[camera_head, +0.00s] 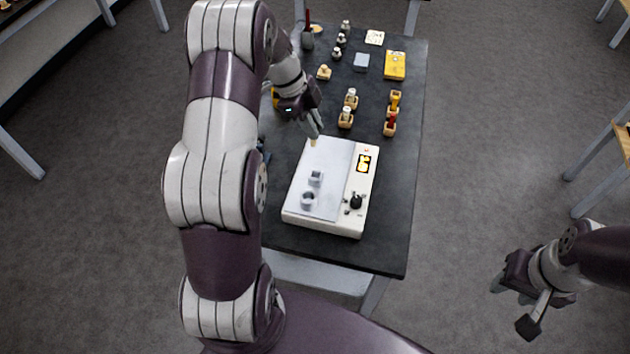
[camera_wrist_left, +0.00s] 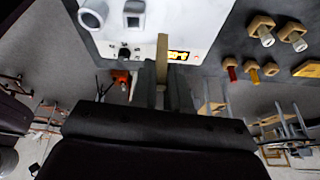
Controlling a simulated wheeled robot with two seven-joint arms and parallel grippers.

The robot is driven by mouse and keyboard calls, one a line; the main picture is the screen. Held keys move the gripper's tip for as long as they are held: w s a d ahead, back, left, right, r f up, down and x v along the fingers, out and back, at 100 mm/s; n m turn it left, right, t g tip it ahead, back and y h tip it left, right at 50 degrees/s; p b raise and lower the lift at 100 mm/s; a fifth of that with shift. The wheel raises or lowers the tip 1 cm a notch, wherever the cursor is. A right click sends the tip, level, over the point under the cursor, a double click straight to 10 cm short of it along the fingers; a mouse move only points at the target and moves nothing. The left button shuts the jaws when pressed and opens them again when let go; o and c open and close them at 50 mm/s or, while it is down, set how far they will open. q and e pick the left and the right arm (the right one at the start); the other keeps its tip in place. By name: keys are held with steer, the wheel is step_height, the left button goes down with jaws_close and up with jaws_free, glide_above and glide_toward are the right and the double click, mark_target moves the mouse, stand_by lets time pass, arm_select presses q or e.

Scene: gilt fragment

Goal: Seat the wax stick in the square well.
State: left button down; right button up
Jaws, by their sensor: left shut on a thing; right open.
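My left gripper (camera_head: 314,130) is shut on a thin pale tan stick, which I take to be the wax stick (camera_head: 313,143). The stick also shows between the fingers in the left wrist view (camera_wrist_left: 162,58). It points down over the far left part of the white device; whether it touches the plate I cannot tell. The square well (camera_head: 316,178) stands on the device's grey plate, nearer to me than the stick, and shows in the left wrist view (camera_wrist_left: 134,13). My right gripper (camera_head: 527,303) is open and empty, off the table at the lower right.
The white device (camera_head: 290,216) has a round well (camera_head: 308,199), a black knob (camera_head: 356,201) and a lit yellow display (camera_head: 364,163). Behind it stand several wooden holders with red, yellow and white pieces, and a yellow box (camera_head: 395,65). The dark table (camera_head: 395,225) is clear right of the device.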

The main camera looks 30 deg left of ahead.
arm_select(q)
steer(key=s+d+f+p, duration=0.1)
steer(key=f, duration=0.1)
steer(key=s+d+f+p, duration=0.1)
steer(key=s+f, duration=0.1)
steer(key=s+d+f+p, duration=0.1)
steer(key=f, duration=0.1)
steer(key=shift+s+f+p, duration=0.2)
steer(key=shift+f+p, duration=0.15)
steer(key=shift+w+f, duration=0.1)
steer(key=shift+f, duration=0.3)
steer(key=shift+w+a+f, duration=0.1)
steer(key=shift+w+f, duration=0.05)
steer(key=shift+w, duration=0.05)
steer(key=c, duration=1.1)
jaws_free()
steer(key=shift+s, duration=0.15)
arm_select(e)
steer(key=shift+w+r, duration=0.4)
steer(key=shift+r, duration=0.1)
